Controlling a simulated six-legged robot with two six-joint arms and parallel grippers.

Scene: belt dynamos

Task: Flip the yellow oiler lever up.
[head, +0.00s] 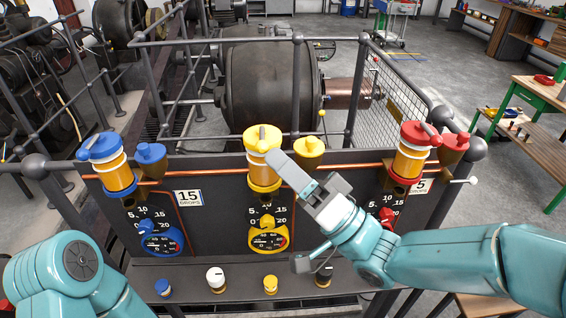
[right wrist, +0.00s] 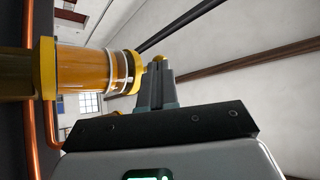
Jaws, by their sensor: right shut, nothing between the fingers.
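The yellow oiler (head: 263,172) stands in the middle of the dark panel, a glass cylinder with amber oil and a yellow cap. Its small lever (head: 262,133) is on top of the cap; I cannot tell its exact tilt. My right gripper (head: 274,157) is shut and empty, its tips right beside the cap's right front edge. In the right wrist view the oiler (right wrist: 90,70) lies sideways at left, and the closed fingertips (right wrist: 158,70) are by its cap end. Contact cannot be told. My left gripper is out of view; only my left arm shows.
A blue oiler (head: 114,170) stands at left and a red oiler (head: 411,158) at right. A yellow cup (head: 308,152) is just right of the yellow oiler. A copper pipe (head: 345,170) runs along the panel. Knobs line the shelf below. Railings and a large dynamo (head: 270,90) are behind.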

